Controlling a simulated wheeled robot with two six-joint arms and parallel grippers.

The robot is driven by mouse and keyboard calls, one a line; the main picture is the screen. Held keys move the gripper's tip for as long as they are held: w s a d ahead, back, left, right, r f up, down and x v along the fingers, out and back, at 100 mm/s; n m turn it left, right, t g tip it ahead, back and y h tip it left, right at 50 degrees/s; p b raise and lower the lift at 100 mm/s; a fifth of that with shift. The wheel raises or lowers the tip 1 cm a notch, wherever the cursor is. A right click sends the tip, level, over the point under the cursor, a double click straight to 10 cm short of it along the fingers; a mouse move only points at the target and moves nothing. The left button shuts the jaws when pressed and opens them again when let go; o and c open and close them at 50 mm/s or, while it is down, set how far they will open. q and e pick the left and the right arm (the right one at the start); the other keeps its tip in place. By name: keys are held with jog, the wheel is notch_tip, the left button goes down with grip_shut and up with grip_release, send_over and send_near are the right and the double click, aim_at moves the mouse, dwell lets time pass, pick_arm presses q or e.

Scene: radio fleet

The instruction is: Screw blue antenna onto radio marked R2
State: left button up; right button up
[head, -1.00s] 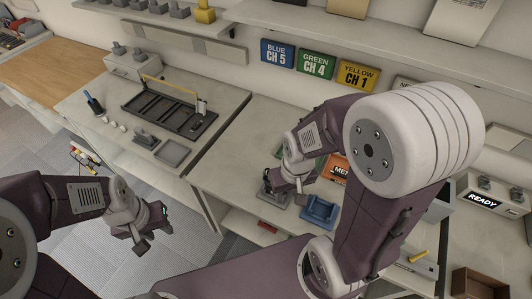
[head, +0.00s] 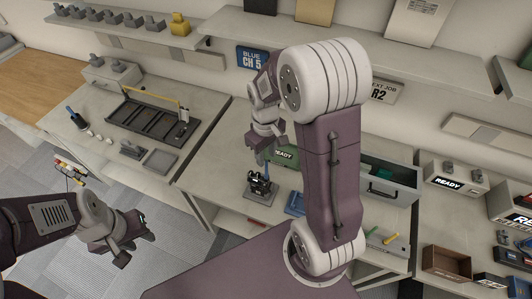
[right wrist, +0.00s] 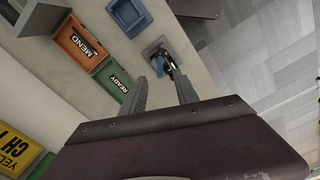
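A small black radio (head: 262,188) stands in a grey holder (head: 251,198) on the bench. It also shows beyond my right fingers in the right wrist view (right wrist: 172,60). A blue piece, apparently the blue antenna (right wrist: 159,68), is at the radio's top end; how firmly it is seated I cannot tell. The radio's marking is not readable. My right gripper (head: 266,148) is above the radio; in the right wrist view its two fingers (right wrist: 160,95) are apart with a gap between them. My left gripper (head: 133,243) is open and empty, away from the bench.
A green READY tray (head: 285,154) and a blue tray (head: 295,203) are beside the holder. The orange MEND tray (right wrist: 82,46) is near. A NEXT JOB R2 sign (head: 381,90) hangs on the wall. A black rack (head: 150,125) is on the left bench. A grey drawer unit (head: 390,180) stands right.

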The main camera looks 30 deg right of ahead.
aim_at(266, 176)
notch_tip(266, 176, down, 9)
jog(key=shift+r+p, duration=0.1)
jog(key=shift+p, duration=0.3)
jog(key=shift+c, duration=0.3)
